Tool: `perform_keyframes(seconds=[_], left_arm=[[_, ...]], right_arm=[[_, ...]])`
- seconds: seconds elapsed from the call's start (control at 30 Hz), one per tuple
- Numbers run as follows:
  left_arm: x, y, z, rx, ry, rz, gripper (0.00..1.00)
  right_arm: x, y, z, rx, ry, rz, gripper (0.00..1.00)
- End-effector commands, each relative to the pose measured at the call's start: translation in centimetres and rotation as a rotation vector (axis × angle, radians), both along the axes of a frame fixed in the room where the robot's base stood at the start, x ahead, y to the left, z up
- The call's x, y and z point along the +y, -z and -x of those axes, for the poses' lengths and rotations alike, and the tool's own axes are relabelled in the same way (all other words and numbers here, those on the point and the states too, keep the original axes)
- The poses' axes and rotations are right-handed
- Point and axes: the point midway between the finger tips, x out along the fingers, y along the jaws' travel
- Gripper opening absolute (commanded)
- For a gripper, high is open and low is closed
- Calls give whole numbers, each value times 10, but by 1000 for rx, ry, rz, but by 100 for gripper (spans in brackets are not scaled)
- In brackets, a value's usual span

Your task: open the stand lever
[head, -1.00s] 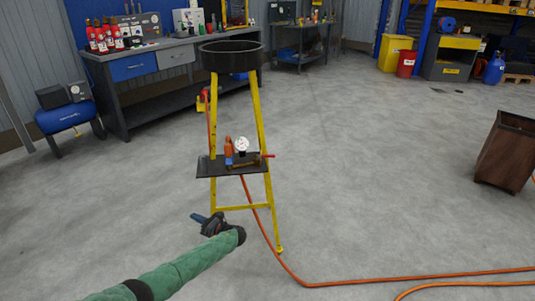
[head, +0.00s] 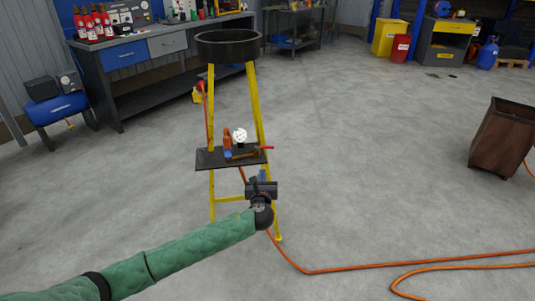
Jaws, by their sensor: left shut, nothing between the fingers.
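The yellow-legged stand (head: 258,105) carries a round black pan on top and a dark shelf (head: 208,159) lower down. On the shelf are a white gauge (head: 240,135), an orange-red part (head: 227,139) and brass-coloured pipework (head: 243,155). A small red lever (head: 267,148) sticks out at the right end of the pipework. My left gripper (head: 262,175) is shut and empty. In the picture it is just below the shelf's right end and the lever, apart from the lever. My right gripper is out of view.
An orange hose (head: 390,263) runs from the stand across the floor to the right. A brown bin (head: 502,138) stands at right. A workbench (head: 160,45) and a blue compressor tank (head: 55,110) are behind at left. The floor right of the stand is mostly clear.

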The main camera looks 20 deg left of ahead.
Motion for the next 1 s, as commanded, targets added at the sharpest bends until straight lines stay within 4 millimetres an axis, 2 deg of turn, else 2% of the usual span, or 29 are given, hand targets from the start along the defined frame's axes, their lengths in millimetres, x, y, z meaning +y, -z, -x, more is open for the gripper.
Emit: perform_keyframes(seconds=[0.2,0.37,1.0], left_arm=[[-10,-1,-4,3,59,-27,0],[-7,-1,-16,5,56,-35,0],[17,-1,-119,5,55,-36,0]], right_arm=[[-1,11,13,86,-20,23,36],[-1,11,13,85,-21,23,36],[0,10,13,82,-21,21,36]])
